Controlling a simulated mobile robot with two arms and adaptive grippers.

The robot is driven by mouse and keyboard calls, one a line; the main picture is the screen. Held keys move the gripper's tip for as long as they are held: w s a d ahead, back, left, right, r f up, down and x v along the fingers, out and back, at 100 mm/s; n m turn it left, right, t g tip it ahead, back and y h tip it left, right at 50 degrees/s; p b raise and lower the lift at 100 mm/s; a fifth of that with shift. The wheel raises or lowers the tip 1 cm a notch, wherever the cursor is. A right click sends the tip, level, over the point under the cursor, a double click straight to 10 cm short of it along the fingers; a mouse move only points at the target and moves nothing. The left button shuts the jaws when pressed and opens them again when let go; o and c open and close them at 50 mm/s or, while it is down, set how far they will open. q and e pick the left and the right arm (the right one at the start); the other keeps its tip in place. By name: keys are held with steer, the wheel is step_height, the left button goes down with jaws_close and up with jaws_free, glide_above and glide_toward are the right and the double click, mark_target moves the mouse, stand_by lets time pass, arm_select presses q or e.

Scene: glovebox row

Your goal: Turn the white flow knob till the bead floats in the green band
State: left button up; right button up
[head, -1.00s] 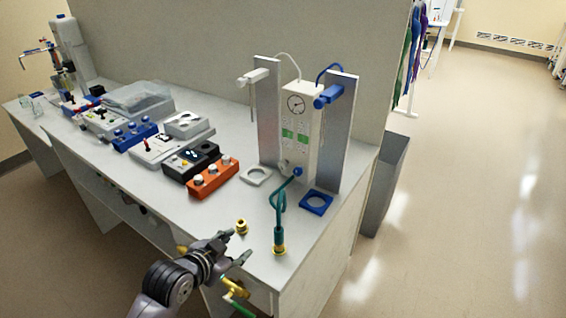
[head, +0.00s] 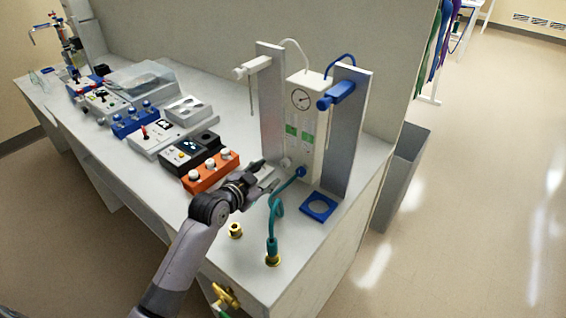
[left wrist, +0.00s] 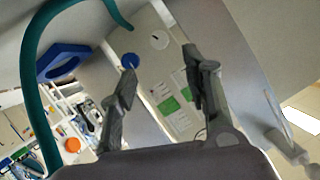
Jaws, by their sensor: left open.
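The white flow knob (head: 286,163) is small and sits low on the front of the white flow panel (head: 314,85). In the left wrist view the knob (left wrist: 160,40) lies just beyond the fingertips, roughly between their lines. My left gripper (head: 268,174) is open and empty, in front of the panel's foot and a little short of the knob. It also shows in the left wrist view (left wrist: 159,62). Green patches (left wrist: 168,106) mark the panel's face. The bead is too small to make out. My right gripper is out of view.
A blue fitting (head: 301,172) with a teal hose (head: 277,210) is close right of the knob. Metal posts (head: 271,110) flank the panel. An orange box with white knobs (head: 208,183) stands left of my gripper.

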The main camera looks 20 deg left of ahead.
mark_target(284, 164)
arm_select(q)
steer(key=x, duration=0.9)
steer(key=shift+w+p, duration=0.2)
steer(key=shift+p, duration=0.1)
steer(key=shift+w+d+f, duration=0.1)
steer(key=shift+w+f, duration=0.1)
steer(key=shift+w, duration=0.15)
steer(key=shift+w+f, duration=0.15)
steer(key=shift+w, duration=0.25)
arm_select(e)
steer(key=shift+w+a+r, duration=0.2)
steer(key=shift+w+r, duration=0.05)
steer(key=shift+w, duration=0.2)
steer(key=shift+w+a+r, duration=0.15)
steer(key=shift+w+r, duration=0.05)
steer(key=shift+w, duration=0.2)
arm_select(q)
steer(key=shift+c, duration=0.4)
jaws_close()
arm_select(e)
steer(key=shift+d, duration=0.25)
